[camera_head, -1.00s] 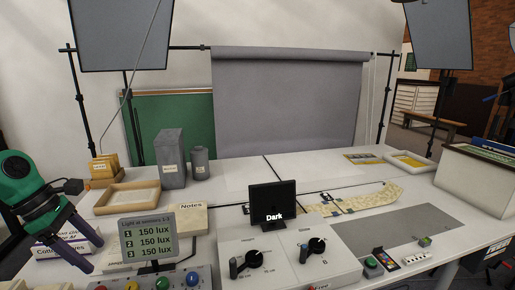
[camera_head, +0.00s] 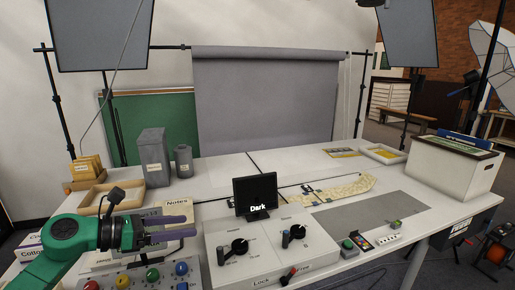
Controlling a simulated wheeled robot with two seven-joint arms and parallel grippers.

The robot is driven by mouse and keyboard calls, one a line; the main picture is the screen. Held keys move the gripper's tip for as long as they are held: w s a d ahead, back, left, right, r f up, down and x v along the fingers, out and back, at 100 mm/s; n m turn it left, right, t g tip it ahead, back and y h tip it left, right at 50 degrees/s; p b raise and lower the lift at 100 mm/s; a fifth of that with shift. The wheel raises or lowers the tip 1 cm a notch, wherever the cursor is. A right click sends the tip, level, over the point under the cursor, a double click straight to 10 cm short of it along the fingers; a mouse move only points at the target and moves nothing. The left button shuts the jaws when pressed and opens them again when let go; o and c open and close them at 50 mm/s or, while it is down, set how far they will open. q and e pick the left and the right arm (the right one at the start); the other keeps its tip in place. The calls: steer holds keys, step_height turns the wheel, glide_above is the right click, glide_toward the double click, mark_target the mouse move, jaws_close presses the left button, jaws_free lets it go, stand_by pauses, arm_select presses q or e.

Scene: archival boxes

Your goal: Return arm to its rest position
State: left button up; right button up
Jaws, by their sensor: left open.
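My left gripper (camera_head: 190,226) is in the head view at the lower left, on a green and black arm. Its two purple-grey fingers point right and are apart, with nothing seen between them. It is over the front left of the white table (camera_head: 215,178), in front of the Notes box (camera_head: 178,208) and above the panel of coloured buttons (camera_head: 150,275). It covers the place of the lux display. I cannot tell how far above the table it is. My right gripper is not in view.
A control box (camera_head: 265,248) with knobs and a small "Dark" screen (camera_head: 254,193) stand right of the gripper. A wooden tray (camera_head: 88,202) and grey boxes (camera_head: 152,155) stand behind it. A grey mat (camera_head: 370,213) and a large archival box (camera_head: 458,175) are at right.

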arm_select(q)
step_height(320, 180, up, 3)
steer(key=w+d+n+t, duration=0.2)
steer(key=w+n+t, duration=0.1)
steer(key=n+t, duration=0.65)
steer(key=s+a+f+n+g+y, duration=0.2)
steer(key=s+a+f+n+y, duration=0.25)
steer(key=f+n+y, duration=0.65)
steer(key=s+a+f+n+g+y, duration=0.3)
steer(key=a+f+n, duration=0.3)
steer(key=n, duration=1)
steer(key=s+d+f+n+g+h, duration=0.1)
steer(key=s+d+f+n+g, duration=0.1)
steer(key=s+f+n+g, duration=0.45)
steer(key=s+d+f+n+g+h, duration=0.1)
steer(key=s+d+f+g, duration=0.2)
steer(key=s+f, duration=0.6)
steer(key=s+f+b, duration=0.1)
steer(key=s+f, duration=0.1)
steer(key=f, duration=0.8)
steer(key=s+f+b, duration=0.1)
steer(key=s+f, duration=0.1)
steer(key=f, duration=0.9)
steer(key=s+a+f+g, duration=0.1)
steer(key=s+f, duration=0.7)
steer(key=s+a+f+m+g, duration=0.1)
steer(key=s+a+f, duration=0.1)
steer(key=s+f, duration=0.7)
steer(key=shift+a+b, duration=0.3)
steer(key=shift+b, duration=0.1)
